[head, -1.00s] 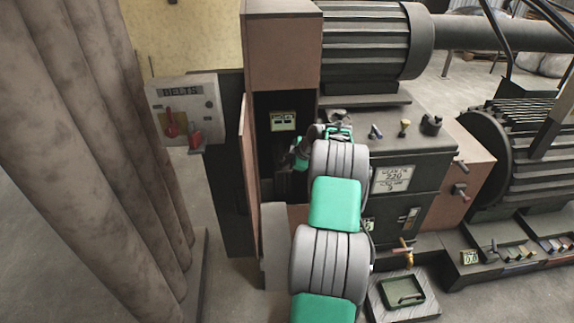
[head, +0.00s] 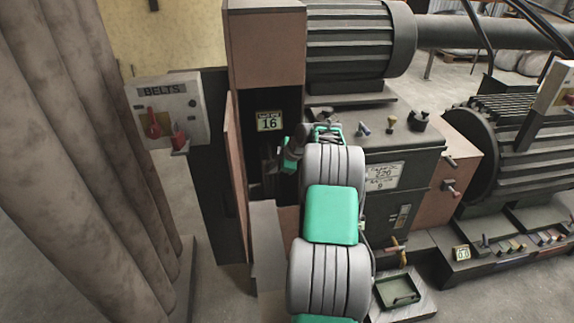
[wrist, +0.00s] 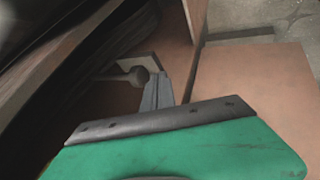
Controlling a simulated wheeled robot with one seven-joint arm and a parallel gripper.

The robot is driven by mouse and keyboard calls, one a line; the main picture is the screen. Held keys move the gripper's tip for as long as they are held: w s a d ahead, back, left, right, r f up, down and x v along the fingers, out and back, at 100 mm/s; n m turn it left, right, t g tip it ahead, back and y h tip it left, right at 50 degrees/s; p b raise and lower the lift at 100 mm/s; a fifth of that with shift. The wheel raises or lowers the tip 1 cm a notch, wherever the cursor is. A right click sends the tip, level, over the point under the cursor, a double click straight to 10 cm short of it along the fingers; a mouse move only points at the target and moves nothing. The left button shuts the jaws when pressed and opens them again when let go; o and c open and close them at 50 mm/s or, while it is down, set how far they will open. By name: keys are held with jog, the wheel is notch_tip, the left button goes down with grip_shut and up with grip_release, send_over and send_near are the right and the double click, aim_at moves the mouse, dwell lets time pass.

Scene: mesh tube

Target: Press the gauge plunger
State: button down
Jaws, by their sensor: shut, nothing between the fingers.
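The gauge (head: 269,121) is a small pale display inside the dark open compartment of the machine, and it reads 16. In the wrist view a short rod with a rounded dark tip (wrist: 137,76), which looks like the plunger, sticks out from a pale mount. My gripper (wrist: 157,92) has its grey fingers shut together, with their tips just right of that rounded tip. I cannot tell whether they touch. In the head view my arm reaches into the compartment, and the fingers are too dark to make out there.
A brown door (head: 233,160) stands open at the compartment's left. The BELTS switch box (head: 170,110) and a grey curtain (head: 85,150) are farther left. The dark machine cabinet (head: 390,165) with knobs is at the right of my arm. A green tray (head: 398,290) lies low at the right.

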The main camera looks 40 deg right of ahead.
jog(key=a+v, duration=0.1)
jog(key=v, duration=0.9)
jog(key=shift+s+d, duration=0.4)
